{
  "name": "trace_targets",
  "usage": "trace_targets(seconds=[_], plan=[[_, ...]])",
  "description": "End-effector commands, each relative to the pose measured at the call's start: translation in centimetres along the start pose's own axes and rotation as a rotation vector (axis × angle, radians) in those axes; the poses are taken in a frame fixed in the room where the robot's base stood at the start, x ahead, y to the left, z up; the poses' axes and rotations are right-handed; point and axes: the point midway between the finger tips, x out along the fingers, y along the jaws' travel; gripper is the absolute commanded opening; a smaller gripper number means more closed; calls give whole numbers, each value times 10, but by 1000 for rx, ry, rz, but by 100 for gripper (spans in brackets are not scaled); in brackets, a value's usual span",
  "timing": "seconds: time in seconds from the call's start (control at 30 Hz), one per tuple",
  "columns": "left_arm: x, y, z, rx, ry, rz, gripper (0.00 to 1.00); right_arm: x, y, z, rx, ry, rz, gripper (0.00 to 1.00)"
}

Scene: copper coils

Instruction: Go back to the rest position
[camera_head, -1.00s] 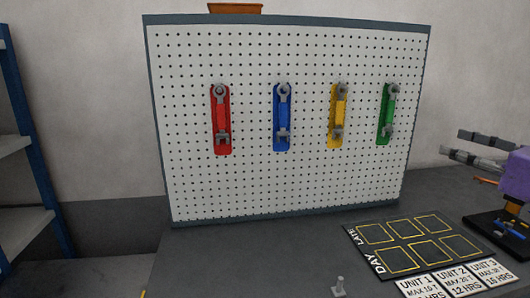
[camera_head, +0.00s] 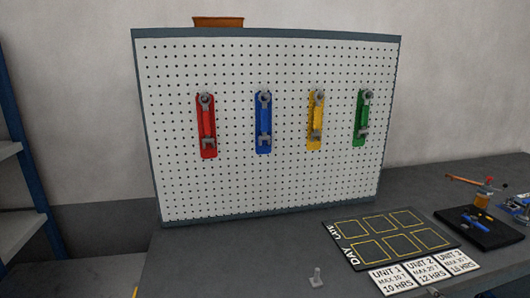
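A white pegboard (camera_head: 290,185) with a dark frame stands on the grey table. On it hang wrenches on coloured strips: a red one (camera_head: 206,125), a blue one (camera_head: 264,122), a yellow one (camera_head: 316,118) and a green one (camera_head: 362,117). A black board (camera_head: 394,240) with yellow outlined squares lies flat on the table at the right front.
White unit cards (camera_head: 400,281) lie along the black board's front edge. A dark tray (camera_head: 503,231) with small tools sits at the right. Shelving (camera_head: 12,200) is at the left. Table between is clear.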

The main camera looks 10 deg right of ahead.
Motion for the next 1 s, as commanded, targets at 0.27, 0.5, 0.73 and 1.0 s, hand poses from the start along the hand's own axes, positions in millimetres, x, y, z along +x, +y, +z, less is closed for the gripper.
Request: trace_targets(seconds=[0.27, 0.5, 0.73, 1.0], plan=[[-9, 0, -26, 2, 34, 2, 42, -108, -182, -17, 555, -231, -278, 42], [-16, 0, -52, 6, 71, 5, 42, -207, -289, -91, 929, -377, -455, 42], [-24, -2, -65, 10, 91, 3, 42, -260, -320, -129, 1067, -445, -494, 42], [-25, -2, -56, 9, 76, 2, 42, -266, -324, -124, 1063, -459, -498, 42]])
